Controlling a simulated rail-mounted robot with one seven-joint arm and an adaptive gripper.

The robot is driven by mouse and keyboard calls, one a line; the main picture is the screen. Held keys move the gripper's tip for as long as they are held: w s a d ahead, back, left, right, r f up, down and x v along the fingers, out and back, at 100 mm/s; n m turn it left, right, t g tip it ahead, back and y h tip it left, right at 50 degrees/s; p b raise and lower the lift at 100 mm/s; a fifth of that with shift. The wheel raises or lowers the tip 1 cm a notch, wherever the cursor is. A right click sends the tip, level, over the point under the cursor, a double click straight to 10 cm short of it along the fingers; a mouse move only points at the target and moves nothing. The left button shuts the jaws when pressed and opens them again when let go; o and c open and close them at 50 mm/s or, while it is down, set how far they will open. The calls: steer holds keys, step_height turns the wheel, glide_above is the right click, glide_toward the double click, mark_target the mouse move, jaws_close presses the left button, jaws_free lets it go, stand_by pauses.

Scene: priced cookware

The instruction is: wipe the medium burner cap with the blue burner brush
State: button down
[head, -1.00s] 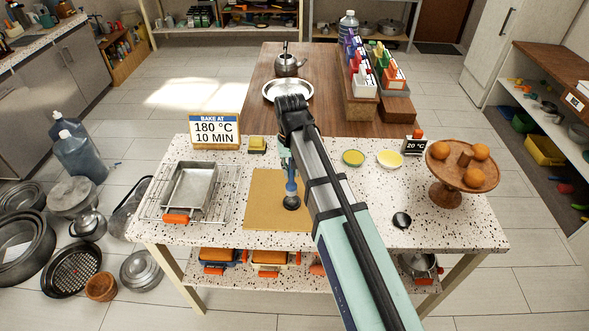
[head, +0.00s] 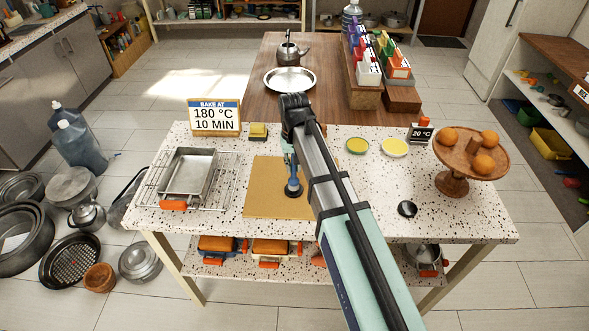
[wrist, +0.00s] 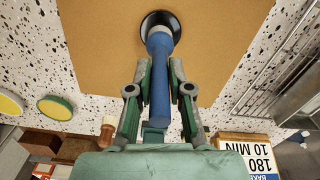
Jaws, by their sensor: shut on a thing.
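My gripper (wrist: 160,75) is shut on the blue burner brush (wrist: 159,85), its fingers on either side of the handle in the wrist view. In the head view the brush (head: 292,176) stands roughly upright over the tan mat (head: 265,190), partly hidden by my arm. A round black disc (wrist: 160,20) shows at the brush's lower end, over the mat. I cannot tell whether it is the brush head or a burner cap beneath it. A small black round piece (head: 407,208) lies on the speckled counter to the right.
A metal pan on a wire rack (head: 186,177) is left of the mat. A yellow sponge (head: 258,131), a bake sign (head: 214,117) and two yellow-topped discs (head: 357,146) stand behind. A wooden stand with oranges (head: 455,182) is at right. Counter between mat and stand is mostly clear.

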step_height(320, 180, up, 8)
steer(key=s+p, duration=0.2)
steer(key=p, duration=0.3)
steer(key=shift+s, duration=0.3)
stand_by(0.5)
stand_by(0.4)
